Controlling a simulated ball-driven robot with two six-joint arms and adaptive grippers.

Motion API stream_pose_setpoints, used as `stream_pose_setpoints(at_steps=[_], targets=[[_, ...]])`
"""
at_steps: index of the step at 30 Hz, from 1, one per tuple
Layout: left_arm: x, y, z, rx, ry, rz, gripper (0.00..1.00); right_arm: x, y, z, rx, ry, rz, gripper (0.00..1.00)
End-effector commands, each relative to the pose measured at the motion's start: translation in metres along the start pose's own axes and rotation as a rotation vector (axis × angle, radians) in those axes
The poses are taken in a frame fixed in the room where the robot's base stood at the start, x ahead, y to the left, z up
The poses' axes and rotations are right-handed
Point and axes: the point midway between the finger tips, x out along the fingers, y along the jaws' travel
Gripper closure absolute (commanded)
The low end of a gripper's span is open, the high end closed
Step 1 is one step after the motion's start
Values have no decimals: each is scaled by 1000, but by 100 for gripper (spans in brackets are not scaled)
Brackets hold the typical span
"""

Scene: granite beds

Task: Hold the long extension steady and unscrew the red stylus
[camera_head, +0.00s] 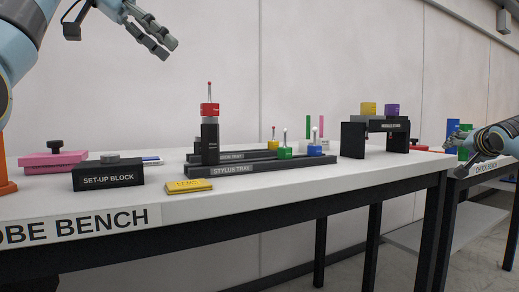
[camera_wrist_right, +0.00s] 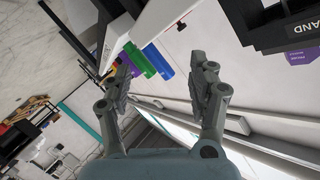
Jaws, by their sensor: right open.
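The red stylus (camera_head: 210,109), a red collar with a thin rod and red ball tip, stands upright on a tall black post (camera_head: 210,142) at the stylus tray (camera_head: 262,167). I cannot tell whether this post is the long extension. My left gripper (camera_head: 168,51) is raised above and left of the red stylus, empty, its fingers slightly apart. My right gripper (camera_head: 514,140) is at the far right, away from the stylus. In the right wrist view (camera_wrist_right: 163,75) it is open, with nothing between its fingers.
Yellow (camera_head: 273,140), green (camera_head: 285,152) and blue (camera_head: 314,150) styli stand on the trays. The set-up block (camera_head: 108,176), a pink block (camera_head: 53,161) and a yellow label (camera_head: 190,186) lie left. A black stand (camera_head: 353,138) carries yellow and purple modules. Wall behind.

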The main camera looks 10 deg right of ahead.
Motion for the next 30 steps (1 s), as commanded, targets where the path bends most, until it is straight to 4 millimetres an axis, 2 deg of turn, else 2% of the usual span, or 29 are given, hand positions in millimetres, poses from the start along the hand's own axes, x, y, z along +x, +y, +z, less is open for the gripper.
stream_pose_setpoints(at_steps=[1,3,4,5,6,8,12,18,23,24,26,27,30], targets=[[0,0,0,0,0,0,62,-3,-13,-33,28,49,-27,40],[0,0,0,0,0,0,62,-9,-38,-69,19,130,-83,40],[0,0,0,0,0,0,62,-13,-54,-79,-27,176,-120,40],[0,0,0,0,0,0,62,-18,-73,-80,-109,229,-164,40],[0,0,0,0,0,0,62,-25,-98,-72,-250,298,-219,40],[0,0,0,0,0,0,62,-38,-132,-55,-454,396,-288,40],[0,0,0,0,0,0,62,-80,-203,-13,-871,629,-414,40],[0,0,0,0,0,0,62,-154,-283,61,-1386,991,-533,40],[0,0,0,0,0,0,62,-217,-329,131,-1775,1321,-572,40],[0,0,0,0,0,0,62,-233,-337,150,-1874,1410,-573,40],[0,0,0,0,0,0,62,-257,-349,180,-2020,1553,-566,40],[0,0,0,0,0,0,62,-272,-355,200,-2121,1652,-556,40],[0,0,0,0,0,0,62,-304,-363,249,-2364,1901,-515,40]])
